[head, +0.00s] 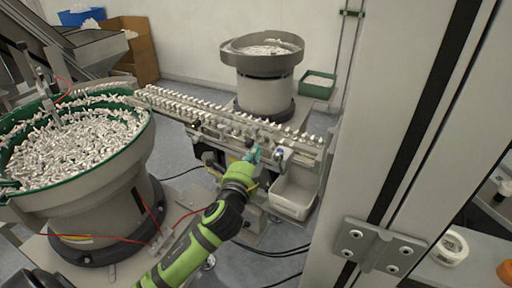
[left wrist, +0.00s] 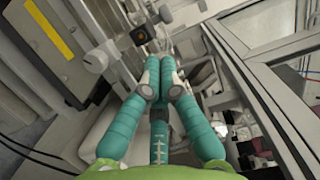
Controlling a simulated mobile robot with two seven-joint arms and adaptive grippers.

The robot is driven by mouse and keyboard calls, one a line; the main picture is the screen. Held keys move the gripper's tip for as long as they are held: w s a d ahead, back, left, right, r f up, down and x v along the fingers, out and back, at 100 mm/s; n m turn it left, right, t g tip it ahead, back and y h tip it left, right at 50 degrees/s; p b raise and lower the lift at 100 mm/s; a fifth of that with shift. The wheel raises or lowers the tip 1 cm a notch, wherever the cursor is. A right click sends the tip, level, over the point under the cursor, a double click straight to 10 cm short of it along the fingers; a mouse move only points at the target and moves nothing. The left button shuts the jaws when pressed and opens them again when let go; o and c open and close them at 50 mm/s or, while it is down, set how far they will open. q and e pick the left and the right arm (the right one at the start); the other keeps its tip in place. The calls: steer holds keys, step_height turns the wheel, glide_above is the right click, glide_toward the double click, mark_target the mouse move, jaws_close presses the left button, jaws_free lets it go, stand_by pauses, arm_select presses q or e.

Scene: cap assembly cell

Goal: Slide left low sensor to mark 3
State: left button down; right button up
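My left gripper (head: 254,153) reaches in to the front of the rail machine in the head view. In the left wrist view its teal fingers (left wrist: 160,66) come together at the tips, and I see nothing clearly held between them. A grey clamp with a round knob (left wrist: 95,60) is left of the fingertips, and a small metal block (left wrist: 136,33) is just beyond them. A small dark part (head: 249,143) sits beside the gripper in the head view. I cannot tell which part is the left low sensor, and no mark 3 is readable. My right gripper is not in view.
The feed rail (head: 225,118) carries rows of white caps. A white bin (head: 293,197) hangs right of the gripper. A large bowl feeder (head: 100,185) stands left, another (head: 265,95) behind. A pale frame post (head: 375,130) blocks the right side.

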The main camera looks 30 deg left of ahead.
mark_target(249, 151)
arm_select(q)
steer(key=shift+w+a, duration=0.15)
steer(key=shift+w, duration=0.45)
steer(key=a, duration=0.5)
steer(key=shift+w+p, duration=0.15)
steer(key=shift+p, duration=0.15)
steer(key=shift+d, duration=0.1)
